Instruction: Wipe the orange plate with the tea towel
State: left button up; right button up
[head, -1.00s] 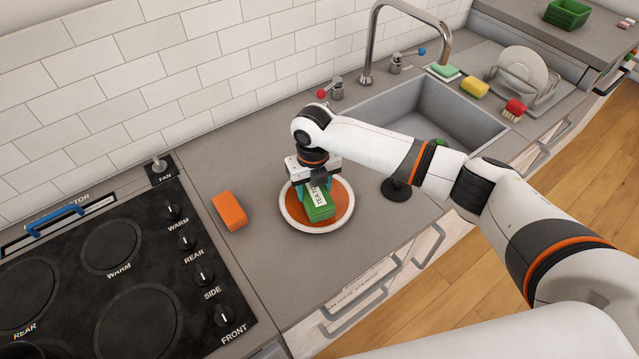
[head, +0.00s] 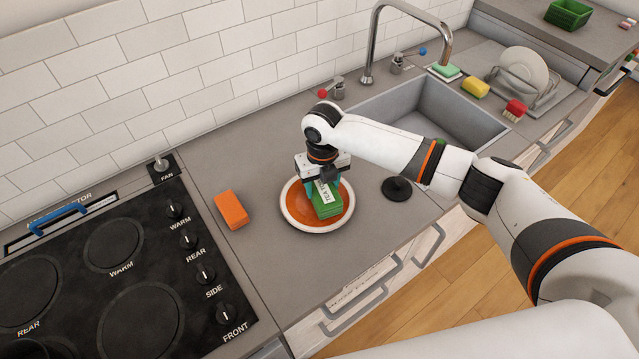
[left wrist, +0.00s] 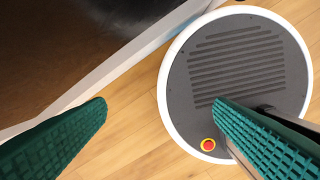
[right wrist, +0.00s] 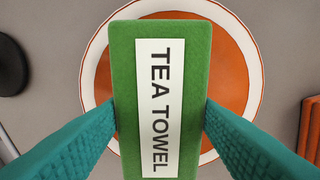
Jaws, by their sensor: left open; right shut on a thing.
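The orange plate (head: 297,213) with a white rim lies on the grey counter between the stove and the sink. The green tea towel (head: 329,208), a folded block with a white "TEA TOWEL" label, is over the right part of the plate. My right gripper (head: 324,185) is shut on the towel from above. In the right wrist view the towel (right wrist: 187,30) sits between both teal fingers, with the plate (right wrist: 226,75) behind it. Whether the towel touches the plate is hard to tell. My left gripper (left wrist: 165,125) is open and empty, above the wooden floor, outside the head view.
An orange block (head: 231,210) lies left of the plate, near the black stove (head: 110,270). A black round stopper (head: 397,188) lies to the right.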

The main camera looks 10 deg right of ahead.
jog(key=shift+a, duration=0.1)
jog(key=shift+s+a, duration=0.2)
jog(key=shift+a, duration=0.85)
jog(key=shift+d, duration=0.1)
jog(key=shift+w+d+f+p, duration=0.15)
jog(key=shift+d+p, duration=0.2)
jog(key=shift+d, duration=0.65)
jog(key=shift+a, duration=0.1)
jog(key=shift+a, duration=1)
jog(key=shift+d, duration=0.2)
